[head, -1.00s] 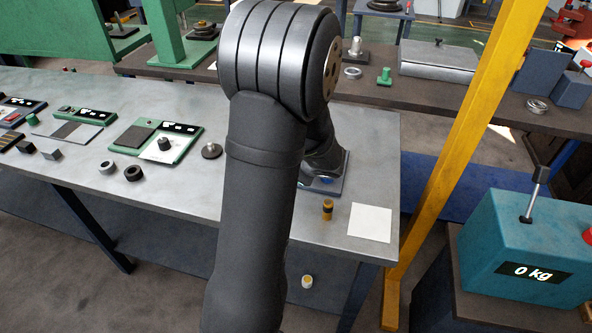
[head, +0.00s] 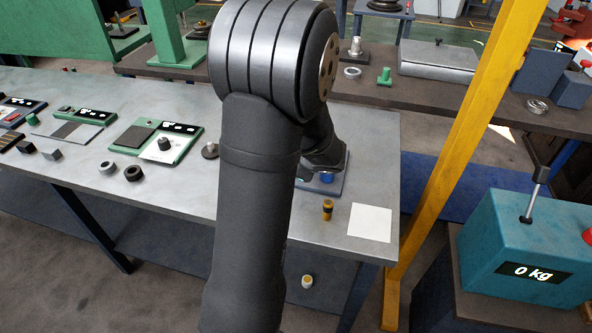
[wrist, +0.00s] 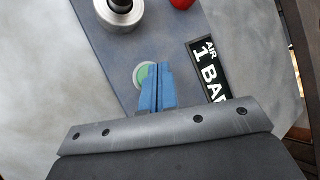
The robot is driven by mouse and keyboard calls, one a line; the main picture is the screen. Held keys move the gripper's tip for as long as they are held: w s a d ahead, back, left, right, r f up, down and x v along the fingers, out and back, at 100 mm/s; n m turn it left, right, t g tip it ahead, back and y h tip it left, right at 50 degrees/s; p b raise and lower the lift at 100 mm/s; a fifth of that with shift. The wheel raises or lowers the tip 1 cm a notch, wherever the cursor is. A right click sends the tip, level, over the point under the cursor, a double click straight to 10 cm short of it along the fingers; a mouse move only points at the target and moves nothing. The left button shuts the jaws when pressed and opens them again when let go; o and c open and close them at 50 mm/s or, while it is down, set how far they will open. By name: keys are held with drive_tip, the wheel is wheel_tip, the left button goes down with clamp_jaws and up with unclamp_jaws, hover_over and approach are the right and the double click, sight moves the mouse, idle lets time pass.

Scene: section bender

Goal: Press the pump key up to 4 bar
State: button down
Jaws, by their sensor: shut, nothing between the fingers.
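A round green key (wrist: 142,73) in a pale ring, likely the pump key, is set in a blue-grey panel (wrist: 112,50) in the wrist view. A black display (wrist: 207,70) on the panel reads "AIR 1 BAR". My gripper (wrist: 158,67) has its blue fingers shut with nothing between them. The fingers overlap the right part of the key in the picture; I cannot tell whether they touch it. In the head view the panel (head: 343,182) lies at the right end of the metal bench, partly hidden by my arm.
A metal disc with a black knob (wrist: 120,8) and a red part (wrist: 182,3) are near the key. A white sheet (head: 370,222) and a small yellow-black piece (head: 327,210) lie in front of the panel. A yellow post (head: 455,150) stands to the right.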

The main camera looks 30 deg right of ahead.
drive_tip(key=shift+r, duration=2.5)
wheel_tip(320, 180, up, 4)
drive_tip(key=shift+f, duration=0.1)
